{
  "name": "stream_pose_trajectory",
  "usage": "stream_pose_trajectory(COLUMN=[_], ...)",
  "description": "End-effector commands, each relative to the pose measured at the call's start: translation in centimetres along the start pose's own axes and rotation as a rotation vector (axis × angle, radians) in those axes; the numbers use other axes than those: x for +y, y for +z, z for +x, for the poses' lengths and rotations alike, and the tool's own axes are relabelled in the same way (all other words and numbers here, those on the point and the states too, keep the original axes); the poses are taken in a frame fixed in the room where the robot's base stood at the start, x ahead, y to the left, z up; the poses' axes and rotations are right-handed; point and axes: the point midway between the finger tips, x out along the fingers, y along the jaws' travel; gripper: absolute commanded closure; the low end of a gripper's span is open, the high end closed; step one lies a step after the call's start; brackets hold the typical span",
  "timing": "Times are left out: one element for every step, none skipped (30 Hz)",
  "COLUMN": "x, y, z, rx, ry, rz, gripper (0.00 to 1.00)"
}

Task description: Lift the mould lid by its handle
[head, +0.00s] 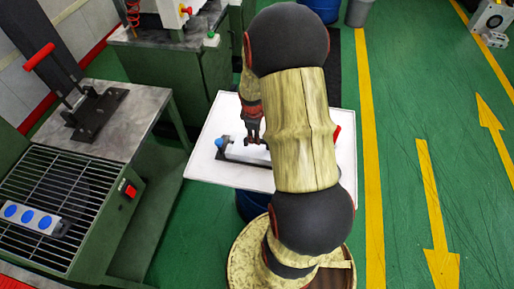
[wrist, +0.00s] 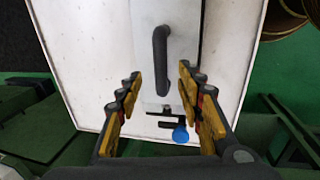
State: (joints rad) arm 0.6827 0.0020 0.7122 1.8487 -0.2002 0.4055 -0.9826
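The mould (head: 236,149) lies on a white table top, partly hidden behind my arm in the head view. In the wrist view, its pale grey lid (wrist: 180,50) carries a black bar handle (wrist: 160,60). A blue knob (wrist: 180,135) on a dark bracket is at the mould's near end; it also shows in the head view (head: 220,143). My gripper (wrist: 160,95) is open and empty, with one finger on each side of the handle's line. My gripper also shows above the mould in the head view (head: 252,138).
The white table (head: 210,170) has bare room around the mould. A red part (head: 337,133) shows at its right side. At left stand a bench with a lever device (head: 95,112) and a grille (head: 65,190) bearing a block with blue discs (head: 30,218). Green floor is open at right.

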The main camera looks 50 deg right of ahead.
Motion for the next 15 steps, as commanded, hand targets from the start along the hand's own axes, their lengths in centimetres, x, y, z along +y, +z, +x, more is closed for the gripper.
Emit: stream_pose_trajectory(x=[-0.1,-0.1,-0.1,-0.1,-0.1,-0.1,-0.1,-0.1,-0.1,-0.1,-0.2,-0.2,-0.3,-0.3,-0.2], y=[0.0,0.0,0.0,0.0,0.0,0.0,0.0,0.0,0.0,0.0,0.1,0.1,0.1,0.1,0.1], z=[0.8,1.1,1.5,1.7,1.9,2.1,2.3,2.5,2.9,3.3,3.7,4.4,4.9,5.3,5.9], rx=[-0.001,-0.001,-0.001,-0.001,-0.001,0.000,0.000,0.000,0.000,0.000,-0.001,-0.001,-0.001,-0.001,-0.001], ry=[-0.003,-0.003,-0.002,-0.002,-0.002,-0.001,-0.001,-0.001,-0.001,-0.001,-0.002,-0.002,-0.003,-0.003,-0.003], rz=[0.000,0.000,0.001,0.001,0.001,0.001,0.001,0.001,0.001,0.001,0.001,0.001,0.001,0.001,0.002], gripper=[0.62,0.62,0.62,0.62,0.62,0.62,0.62,0.62,0.62,0.62,0.62,0.62,0.62,0.62,0.62])
